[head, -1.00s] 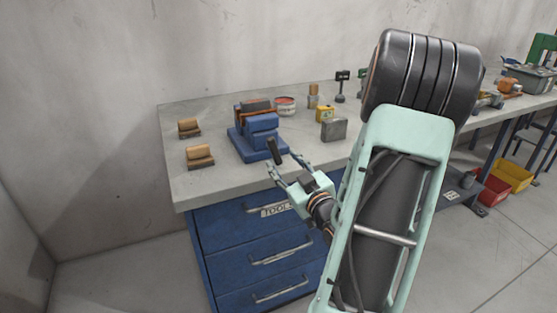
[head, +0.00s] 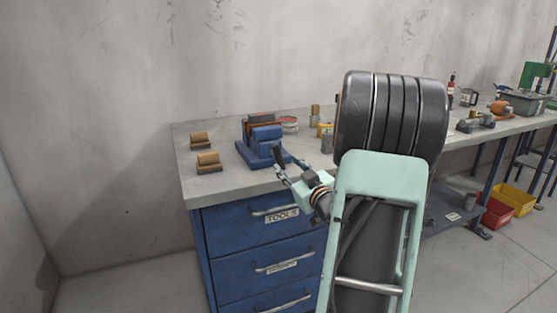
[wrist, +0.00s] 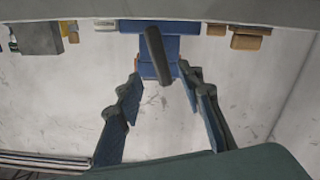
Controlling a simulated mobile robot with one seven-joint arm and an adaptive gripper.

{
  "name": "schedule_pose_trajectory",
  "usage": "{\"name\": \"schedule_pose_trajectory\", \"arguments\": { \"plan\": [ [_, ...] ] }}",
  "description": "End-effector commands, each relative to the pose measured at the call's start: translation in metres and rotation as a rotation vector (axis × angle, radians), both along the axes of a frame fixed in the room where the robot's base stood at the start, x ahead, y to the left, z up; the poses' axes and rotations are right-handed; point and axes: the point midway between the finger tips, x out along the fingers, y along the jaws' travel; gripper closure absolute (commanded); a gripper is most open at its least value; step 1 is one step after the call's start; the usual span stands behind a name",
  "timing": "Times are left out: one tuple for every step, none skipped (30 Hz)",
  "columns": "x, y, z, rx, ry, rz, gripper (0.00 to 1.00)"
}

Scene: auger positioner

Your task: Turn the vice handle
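The blue vice (head: 262,150) stands on the bench near its front edge, with a brown strip along its jaws. Its dark handle (head: 279,156) sticks out at the front, towards my gripper (head: 285,166). In the wrist view, the vice (wrist: 158,28) is at the top and the handle (wrist: 157,55) shows as a dark tilted bar. My gripper (wrist: 161,76) is open there, one finger on each side below the handle. The handle's lower end lies near the fingertip gap, and I see no finger closed on it. My arm hides part of the bench in the head view.
Two wooden blocks (head: 208,162) lie on the bench left of the vice. Blue drawers (head: 262,240) with protruding handles are below the bench. The bench's left corner is mostly clear.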

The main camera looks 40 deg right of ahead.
Motion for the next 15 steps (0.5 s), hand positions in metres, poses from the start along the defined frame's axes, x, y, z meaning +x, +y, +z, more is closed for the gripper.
{"name": "schedule_pose_trajectory", "arguments": {
  "plan": [
    [0.011, -0.002, -0.001, 0.0, -0.001, 0.003, 0.65],
    [0.016, -0.003, -0.002, -0.001, 0.0, 0.003, 0.65],
    [0.024, -0.005, -0.001, 0.0, -0.001, 0.002, 0.65],
    [0.03, -0.006, -0.002, 0.0, 0.0, 0.002, 0.65],
    [0.036, -0.008, -0.002, 0.0, -0.001, 0.002, 0.65],
    [0.043, -0.009, -0.001, -0.001, -0.001, 0.003, 0.65],
    [0.048, -0.011, -0.002, 0.0, 0.0, 0.003, 0.65],
    [0.053, -0.012, -0.001, 0.0, 0.0, 0.002, 0.65],
    [0.058, -0.014, -0.001, 0.0, -0.001, 0.001, 0.65],
    [0.062, -0.015, -0.001, -0.001, 0.0, 0.001, 0.65],
    [0.065, -0.015, -0.001, 0.0, -0.001, 0.001, 0.65],
    [0.069, -0.016, -0.001, 0.0, -0.001, 0.001, 0.65],
    [0.072, -0.017, -0.001, 0.0, 0.0, 0.001, 0.65],
    [0.074, -0.017, -0.001, 0.0, 0.0, 0.001, 0.65],
    [0.076, -0.018, -0.001, 0.0, 0.0, 0.001, 0.65]
  ]
}}
